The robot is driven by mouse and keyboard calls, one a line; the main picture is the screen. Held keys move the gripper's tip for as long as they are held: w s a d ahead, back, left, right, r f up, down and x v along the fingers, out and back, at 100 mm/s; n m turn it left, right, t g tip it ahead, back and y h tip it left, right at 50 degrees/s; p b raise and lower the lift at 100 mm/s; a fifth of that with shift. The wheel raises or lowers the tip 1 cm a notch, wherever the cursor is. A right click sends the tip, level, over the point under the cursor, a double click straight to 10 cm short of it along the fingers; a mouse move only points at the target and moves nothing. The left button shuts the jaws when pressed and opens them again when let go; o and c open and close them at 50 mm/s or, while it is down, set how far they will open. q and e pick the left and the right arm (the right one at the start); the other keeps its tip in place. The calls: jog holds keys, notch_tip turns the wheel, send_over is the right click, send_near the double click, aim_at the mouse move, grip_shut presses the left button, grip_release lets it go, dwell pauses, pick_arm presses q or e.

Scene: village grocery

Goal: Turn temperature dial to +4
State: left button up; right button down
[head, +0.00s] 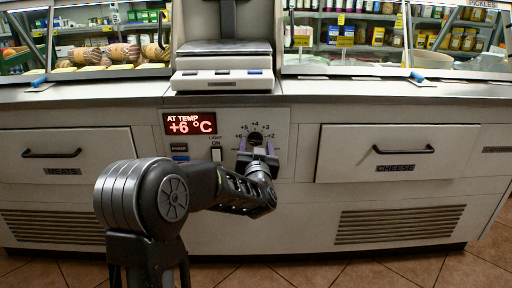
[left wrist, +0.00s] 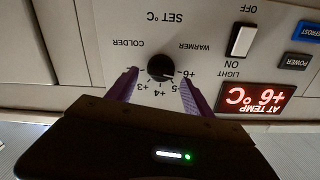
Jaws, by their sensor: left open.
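The temperature dial (head: 256,138) is a small round dark knob on the pale control panel, with printed marks from +2 to +6 around it. In the left wrist view the dial (left wrist: 160,68) appears upside down; its pointer is too small to read surely. My left gripper (head: 256,148) is at the panel, partly covering the dial's lower side. In the left wrist view its purple fingers (left wrist: 158,75) are open, one on each side of the dial, with gaps showing. The red display (head: 190,124) reads AT TEMP +6 °C. My right gripper is not in view.
A light switch (head: 216,154) and a blue defrost button (head: 180,147) sit left of the dial. Drawers labelled MEATS (head: 64,152) and CHEESE (head: 400,151) flank the panel. A scale (head: 222,80) stands on the counter above, between glass food cases.

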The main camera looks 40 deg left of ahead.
pick_arm(q)
jog(key=shift+x, duration=0.8)
grip_shut()
